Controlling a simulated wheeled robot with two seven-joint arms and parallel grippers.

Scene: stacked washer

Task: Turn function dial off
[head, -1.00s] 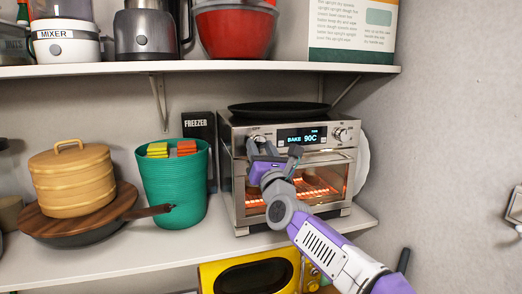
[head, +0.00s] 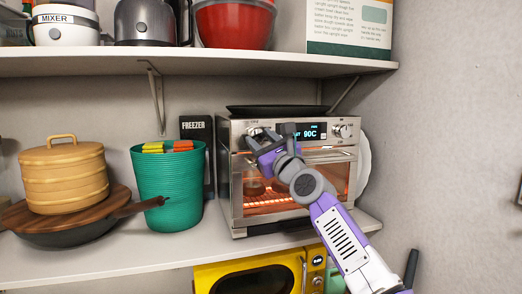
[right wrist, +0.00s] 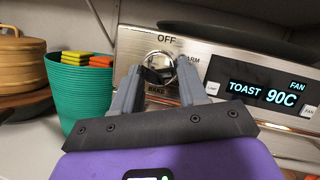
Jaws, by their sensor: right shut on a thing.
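The toaster oven (head: 232,185) stands on the lower shelf at the right. Its function dial (right wrist: 166,62) is a round silver knob on the left of the control panel, with OFF above it, WARM to its right and BAKE below. My right gripper (head: 264,137) is at the dial; in the right wrist view its fingers (right wrist: 160,80) sit on either side of the knob and are shut on it. The display (right wrist: 262,90) reads TOAST 90C. The gripper partly hides the dial in the head view. My left gripper is not in view.
A second knob (head: 342,131) is at the panel's right. A dark tray (head: 275,111) lies on top of the oven. A green basket (head: 170,190) stands to its left. The upper shelf (head: 200,60) is above, and a yellow microwave (head: 205,280) below.

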